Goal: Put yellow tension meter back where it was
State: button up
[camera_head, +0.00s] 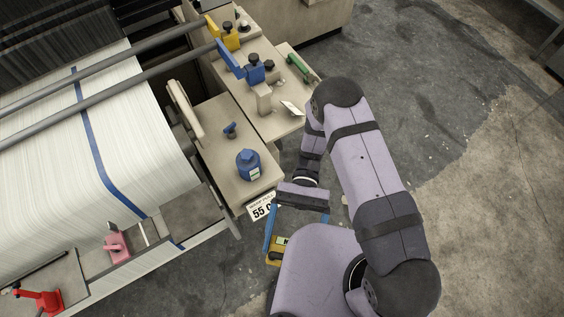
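The yellow tension meter (274,251) is a yellow body with a small dark and pale face, low in the middle of the view. My purple base hides its right part. My gripper (296,229) points down over it, its two blue fingers spread well apart. The left finger reaches down to the meter's left edge. The right fingertip is hidden behind my base. I cannot tell whether the fingers press on the meter or are only around it.
A beige loom shelf (224,177) carries a blue bottle (249,165) and a small blue knob (230,130). A white "55" label (261,208) hangs at its front corner. Behind are yellow (222,34), blue (240,66) and green (299,67) parts. Grey floor (480,170) lies open right.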

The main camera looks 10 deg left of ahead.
jog(key=w+a+r+m+t+y+b, duration=0.1)
jog(key=a+r+m+t+y+b, duration=0.2)
jog(key=a, duration=0.6)
jog(key=w+a+r+m+t+y+b, duration=0.1)
jog(key=a+r+m+t+y+b, duration=0.2)
jog(key=a+m+y, duration=0.3)
jog(key=w+a+r+m+t+y+b, duration=0.1)
jog(key=a+r+m+t+y+b, duration=0.2)
jog(key=a+y, duration=0.5)
jog(key=shift+w+a+m+t+b, duration=0.25)
jog(key=shift+a+m+t+b, duration=0.65)
jog(key=shift+a, duration=1.1)
jog(key=shift+f+p, duration=0.55)
jog(key=shift+f, duration=4.4)
jog(key=shift+f, duration=0.25)
jog(key=o, duration=1.4)
jog(key=shift+r, duration=0.15)
